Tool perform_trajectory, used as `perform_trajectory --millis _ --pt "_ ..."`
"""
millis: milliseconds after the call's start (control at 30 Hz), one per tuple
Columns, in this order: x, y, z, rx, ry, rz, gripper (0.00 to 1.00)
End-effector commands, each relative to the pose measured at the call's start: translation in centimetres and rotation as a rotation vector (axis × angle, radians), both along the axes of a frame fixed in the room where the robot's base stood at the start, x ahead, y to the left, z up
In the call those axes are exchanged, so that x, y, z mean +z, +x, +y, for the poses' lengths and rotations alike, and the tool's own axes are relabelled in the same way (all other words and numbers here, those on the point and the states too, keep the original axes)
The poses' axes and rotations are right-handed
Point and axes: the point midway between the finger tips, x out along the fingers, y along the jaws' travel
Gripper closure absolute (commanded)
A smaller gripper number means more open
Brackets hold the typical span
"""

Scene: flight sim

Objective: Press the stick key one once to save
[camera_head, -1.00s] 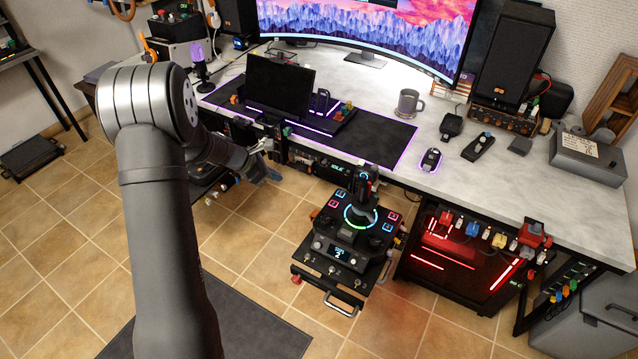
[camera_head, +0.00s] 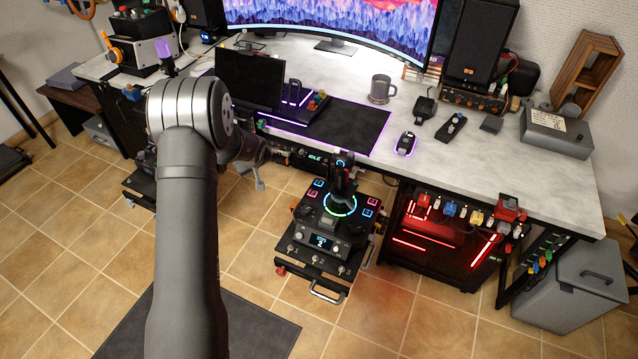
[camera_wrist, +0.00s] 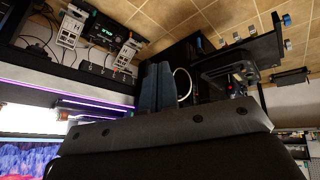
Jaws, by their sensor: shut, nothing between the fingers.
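The flight stick unit (camera_head: 325,240) is a black panel on a low stand in front of the desk in the head view. An upright joystick (camera_head: 343,177) rises from its cyan-lit ring. Pink- and blue-lit square keys (camera_head: 319,184) flank the ring. Their labels are too small to read, so I cannot tell which is key one. My gripper (camera_head: 260,184) is left of the joystick, apart from the unit, its tip pointing down. In the wrist view my blue-grey fingers (camera_wrist: 157,86) are together and empty. A dark unit with a pale arc shows just beyond them, partly hidden.
The desk (camera_head: 450,195) holds a large monitor, a small dark screen (camera_head: 250,80), a mug (camera_head: 380,89) and a mouse. Its front edge is behind the stick unit. A red-lit case (camera_head: 440,240) stands right of the unit. Tiled floor is open in front.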

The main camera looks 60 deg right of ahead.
Motion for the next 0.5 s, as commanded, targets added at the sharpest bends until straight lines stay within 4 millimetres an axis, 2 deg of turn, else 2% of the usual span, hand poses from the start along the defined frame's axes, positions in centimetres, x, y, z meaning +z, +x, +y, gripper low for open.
perform_trajectory --millis 267,500 --pt "0.3 -2.7 -5.5 -0.438 0.014 -0.28 1.0" --pt "0.1 -7.2 -9.9 -0.838 0.024 -0.496 1.0"
